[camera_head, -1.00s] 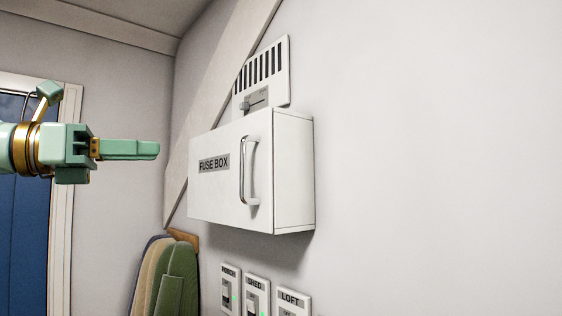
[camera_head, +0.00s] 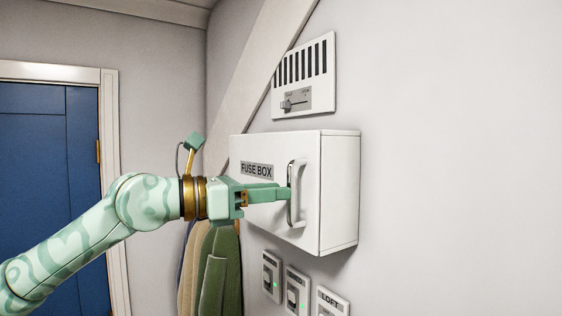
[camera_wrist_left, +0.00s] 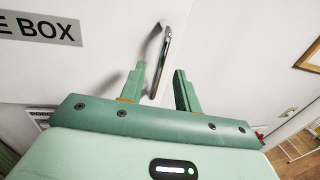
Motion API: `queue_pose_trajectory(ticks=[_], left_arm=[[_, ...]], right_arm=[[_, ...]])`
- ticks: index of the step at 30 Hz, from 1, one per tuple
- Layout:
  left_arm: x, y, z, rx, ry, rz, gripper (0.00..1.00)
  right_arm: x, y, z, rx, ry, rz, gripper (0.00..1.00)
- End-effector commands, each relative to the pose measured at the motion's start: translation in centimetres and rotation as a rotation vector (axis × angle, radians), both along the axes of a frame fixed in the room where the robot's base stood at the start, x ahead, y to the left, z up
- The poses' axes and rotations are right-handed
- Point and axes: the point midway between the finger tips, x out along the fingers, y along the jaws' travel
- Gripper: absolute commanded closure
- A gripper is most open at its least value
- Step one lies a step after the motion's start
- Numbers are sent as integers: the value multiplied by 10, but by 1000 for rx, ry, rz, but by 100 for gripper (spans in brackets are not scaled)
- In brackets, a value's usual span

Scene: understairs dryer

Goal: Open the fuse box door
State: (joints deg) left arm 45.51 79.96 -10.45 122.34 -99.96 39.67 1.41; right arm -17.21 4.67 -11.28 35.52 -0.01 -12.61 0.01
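The white fuse box (camera_head: 339,190) is mounted on the wall, and its door is shut. The door's vertical metal handle (camera_head: 298,190) is near the door's right edge. My left gripper (camera_head: 285,192) reaches in from the left with its fingertips at the handle. In the left wrist view, the two green fingers (camera_wrist_left: 160,82) are apart, and the handle (camera_wrist_left: 161,62) stands between them, nearer the left finger. The fingers do not appear closed on it. The "FUSE BOX" label (camera_head: 257,170) also shows partly in the left wrist view (camera_wrist_left: 38,27). My right gripper is not in view.
A vent panel with a slider (camera_head: 304,80) is above the box. Several labelled switches (camera_head: 297,289) are on the wall below. Coats (camera_head: 222,270) hang below left, and a blue door (camera_head: 45,180) is at far left. The wall to the right is clear.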

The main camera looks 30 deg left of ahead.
Motion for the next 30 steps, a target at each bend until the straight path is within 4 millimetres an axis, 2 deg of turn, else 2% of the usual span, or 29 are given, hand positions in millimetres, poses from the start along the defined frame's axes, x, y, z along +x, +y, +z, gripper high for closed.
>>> queue_pose_trajectory(ticks=[1,4,15,16,19,30], left_arm=[[6,-4,5,-4,1,-2,68],[14,-9,3,-4,1,-1,68],[21,-13,-2,-1,2,2,68],[21,-13,-2,-1,2,2,70],[21,-13,-1,-1,2,2,98],[14,-13,-3,-1,2,-15,100]], right_arm=[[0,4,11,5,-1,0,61],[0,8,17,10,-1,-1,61],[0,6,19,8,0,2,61],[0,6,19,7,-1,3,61],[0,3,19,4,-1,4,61],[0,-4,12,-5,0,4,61]])
